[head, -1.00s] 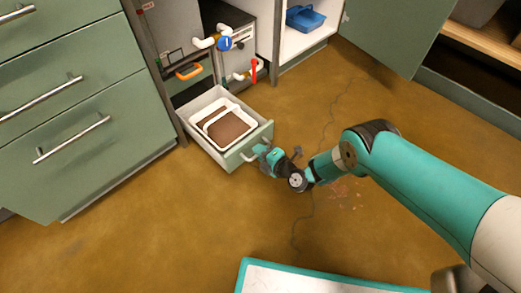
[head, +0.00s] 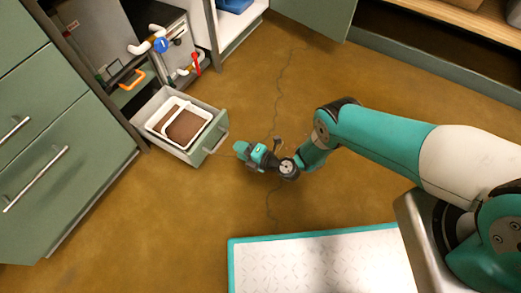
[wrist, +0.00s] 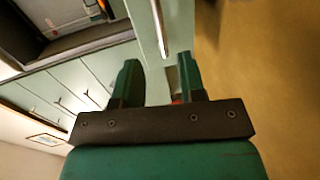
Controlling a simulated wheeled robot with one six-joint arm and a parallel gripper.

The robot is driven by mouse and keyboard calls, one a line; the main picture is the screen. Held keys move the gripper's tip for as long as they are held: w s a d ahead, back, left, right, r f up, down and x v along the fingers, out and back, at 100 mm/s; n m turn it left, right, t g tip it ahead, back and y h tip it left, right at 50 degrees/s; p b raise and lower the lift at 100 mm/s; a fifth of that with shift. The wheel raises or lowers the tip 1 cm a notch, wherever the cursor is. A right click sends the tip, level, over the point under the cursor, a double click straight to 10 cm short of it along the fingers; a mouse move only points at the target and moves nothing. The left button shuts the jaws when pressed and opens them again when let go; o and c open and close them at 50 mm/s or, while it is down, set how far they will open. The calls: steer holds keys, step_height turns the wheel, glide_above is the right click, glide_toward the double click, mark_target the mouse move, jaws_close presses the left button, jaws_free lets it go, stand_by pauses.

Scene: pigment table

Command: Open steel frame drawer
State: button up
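The steel frame drawer (head: 170,150) stands pulled out low in the cabinet frame, with a pale green front and a bar handle (head: 217,143). A white tray (head: 163,133) holding brown material lies inside it. My gripper (head: 240,148) is just right of the handle, apart from it, low over the floor. In the wrist view the two green fingers (wrist: 158,78) are spread with a gap between them and nothing gripped. The drawer handle (wrist: 160,28) shows beyond the fingertips there.
Pipes with a blue valve (head: 161,45), an orange handle (head: 131,80) and a red lever (head: 195,62) sit above the drawer. Green drawers (head: 60,160) stand at left. An open cabinet door (head: 318,15) is at the back.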

steer(key=p+v, duration=0.6)
steer(key=v, duration=0.2)
stand_by(0.4)
